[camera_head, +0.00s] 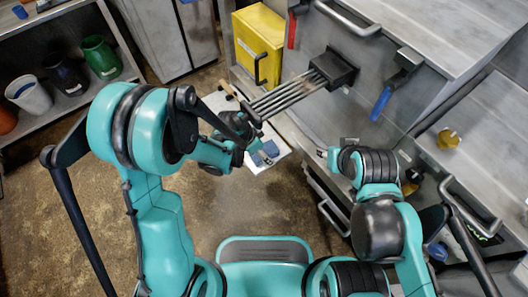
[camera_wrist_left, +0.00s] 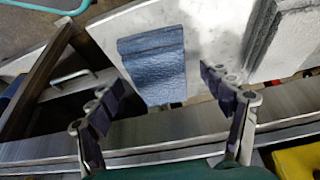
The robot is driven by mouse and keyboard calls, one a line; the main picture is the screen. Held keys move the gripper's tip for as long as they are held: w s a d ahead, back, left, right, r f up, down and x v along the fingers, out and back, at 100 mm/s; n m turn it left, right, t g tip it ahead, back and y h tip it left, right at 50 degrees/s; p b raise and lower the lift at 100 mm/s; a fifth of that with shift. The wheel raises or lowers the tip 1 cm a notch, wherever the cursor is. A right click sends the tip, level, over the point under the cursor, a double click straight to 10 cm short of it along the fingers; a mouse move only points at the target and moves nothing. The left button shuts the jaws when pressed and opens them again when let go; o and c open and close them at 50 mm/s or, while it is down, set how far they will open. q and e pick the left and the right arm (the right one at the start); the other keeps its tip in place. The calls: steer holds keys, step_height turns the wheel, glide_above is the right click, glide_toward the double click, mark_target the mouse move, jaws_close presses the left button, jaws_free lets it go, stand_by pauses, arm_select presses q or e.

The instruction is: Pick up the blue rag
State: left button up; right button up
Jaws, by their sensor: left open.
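The blue rag (camera_wrist_left: 155,62) is a folded, textured rectangle lying on a pale flat surface (camera_wrist_left: 222,32). In the head view the rag (camera_head: 266,152) shows as a small blue patch beyond my left gripper (camera_head: 246,131). In the left wrist view my left gripper (camera_wrist_left: 160,88) is open, its two fingers spread to either side of the rag's near part. Nothing is held between them, and the rag appears to lie beyond the fingertips. My right gripper (camera_head: 326,155) is at the end of the folded right arm; its fingers are too small to read.
A grey folded piece (camera_wrist_left: 278,30) lies on the same pale surface, right of the rag. Metal bars (camera_head: 290,97) and a blue-handled lever (camera_head: 381,103) project from the compactor front. A yellow box (camera_head: 259,43) stands behind. Bins (camera_head: 100,57) line the left shelf.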

arm_select(q)
steer(key=shift+f, duration=0.2)
stand_by(0.4)
steer(key=c, duration=1.1)
steer(key=shift+c, duration=0.2)
steer(key=shift+r, duration=0.1)
steer(key=shift+r, duration=0.3)
steer(key=r+p, duration=0.2)
steer(key=r, duration=0.1)
steer(key=r+p, duration=0.3)
steer(key=r, duration=0.1)
steer(key=shift+s+a+r, duration=0.15)
steer(key=shift+a, duration=0.05)
steer(key=s+a+p, duration=0.1)
steer(key=s+a, duration=1)
steer(key=a, duration=0.5)
steer(key=shift+s+f, duration=0.2)
steer(key=shift+f, duration=0.1)
steer(key=shift+d, duration=0.1)
